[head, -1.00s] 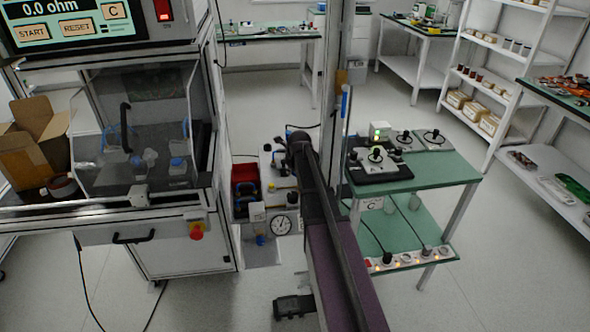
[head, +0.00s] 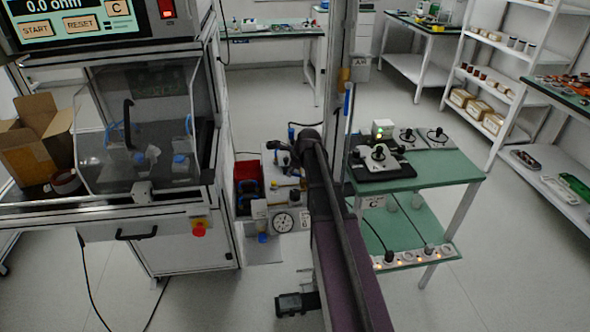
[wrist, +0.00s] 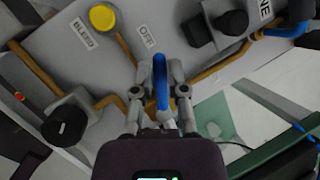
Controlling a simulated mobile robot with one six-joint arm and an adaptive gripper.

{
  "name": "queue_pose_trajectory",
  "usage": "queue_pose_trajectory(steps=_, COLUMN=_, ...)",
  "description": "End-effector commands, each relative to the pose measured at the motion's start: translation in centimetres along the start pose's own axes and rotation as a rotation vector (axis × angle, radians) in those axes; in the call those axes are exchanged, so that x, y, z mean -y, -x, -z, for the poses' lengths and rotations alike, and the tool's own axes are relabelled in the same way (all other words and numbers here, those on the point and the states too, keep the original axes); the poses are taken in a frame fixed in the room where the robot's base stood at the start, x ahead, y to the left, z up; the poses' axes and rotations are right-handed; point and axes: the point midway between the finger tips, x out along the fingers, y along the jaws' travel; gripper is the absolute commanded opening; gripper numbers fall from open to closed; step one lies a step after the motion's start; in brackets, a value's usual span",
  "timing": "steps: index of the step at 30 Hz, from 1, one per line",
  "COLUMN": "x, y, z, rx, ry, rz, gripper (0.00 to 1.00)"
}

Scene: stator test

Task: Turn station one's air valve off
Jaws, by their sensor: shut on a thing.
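In the wrist view, my gripper (wrist: 159,92) is closed around a slim blue lever handle (wrist: 161,75), with one grey finger on each side. The handle points up in the picture, towards the "OFF" label (wrist: 147,36), and stands apart from it. The lever sits on a light grey panel (wrist: 190,72) with brass-coloured pipes; its pivot is hidden behind the gripper. In the head view the panel (head: 272,207) stands between the test cabinet and the green cart. My arm hides part of it, and the gripper's fingers are too small to make out there.
Near the lever are a yellow button (wrist: 103,17), a "BLEED" label (wrist: 82,32), a black knob (wrist: 65,125) and another black knob (wrist: 232,22). A red bin (head: 247,178) and a gauge (head: 284,223) are at the panel. The green cart (head: 445,170) stands close on the right.

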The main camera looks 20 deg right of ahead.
Motion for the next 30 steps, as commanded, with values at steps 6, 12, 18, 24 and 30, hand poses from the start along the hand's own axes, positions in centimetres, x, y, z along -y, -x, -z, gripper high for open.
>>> queue_pose_trajectory(steps=6, x=-0.72, y=0.09, z=-0.19, rx=0.03, ry=0.115, rz=-0.052, gripper=0.0)
queue_pose_trajectory(steps=12, x=-0.99, y=0.16, z=-0.16, rx=0.042, ry=0.167, rz=-0.073, gripper=0.0)
queue_pose_trajectory(steps=18, x=-1.08, y=0.19, z=-0.15, rx=0.045, ry=0.178, rz=-0.078, gripper=0.0)
queue_pose_trajectory(steps=24, x=-1.08, y=0.18, z=-0.16, rx=0.045, ry=0.177, rz=-0.078, gripper=0.0)
queue_pose_trajectory(steps=30, x=-1.01, y=0.2, z=-0.06, rx=0.043, ry=0.176, rz=-0.076, gripper=0.52)
